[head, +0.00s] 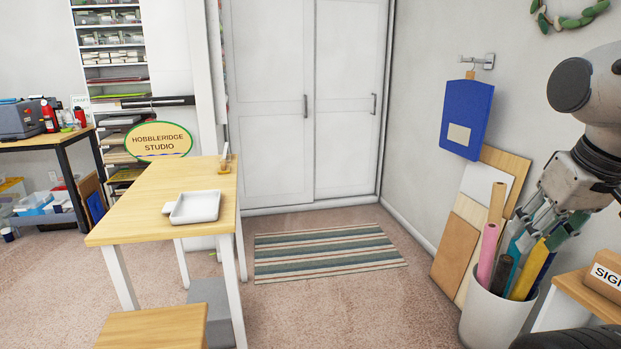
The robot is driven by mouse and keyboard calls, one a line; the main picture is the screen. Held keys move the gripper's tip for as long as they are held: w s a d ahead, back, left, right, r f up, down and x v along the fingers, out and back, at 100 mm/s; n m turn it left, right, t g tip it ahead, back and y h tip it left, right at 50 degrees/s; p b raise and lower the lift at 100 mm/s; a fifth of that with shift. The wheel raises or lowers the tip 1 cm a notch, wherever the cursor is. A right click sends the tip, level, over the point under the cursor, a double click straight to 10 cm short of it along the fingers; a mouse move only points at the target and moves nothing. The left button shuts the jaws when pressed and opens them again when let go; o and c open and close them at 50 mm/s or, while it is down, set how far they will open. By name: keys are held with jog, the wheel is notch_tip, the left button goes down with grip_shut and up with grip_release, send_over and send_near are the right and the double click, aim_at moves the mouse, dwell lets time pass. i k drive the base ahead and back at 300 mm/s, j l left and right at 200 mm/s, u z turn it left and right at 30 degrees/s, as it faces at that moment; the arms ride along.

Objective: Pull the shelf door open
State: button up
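A tall white two-door front (268,150) stands at the back centre. Its left door has a dark upright handle (305,106) near its right edge. Its right door (345,150) has another dark handle (374,103) near its right edge. Both doors look closed. An open white shelf unit (112,58) with stacked sheets stands at the back left; I see no door across its visible shelves. My gripper (541,232) is at the right, pointing down over the bin of rolls, far from the doors. Its fingers look spread, with nothing visible held between them.
A wooden table (130,215) with a white tray (195,207) stands left of centre. A striped mat (325,251) lies before the doors. A white bin (490,318) of coloured rolls, leaning boards (455,250) and a blue hanging board (466,112) are at the right. The middle floor is clear.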

aim_at(269, 44)
jog(key=i, duration=4.2)
jog(key=i+u, duration=0.2)
jog(key=i, duration=0.3)
jog(key=i+l+u, duration=0.2)
jog(key=i, duration=0.35)
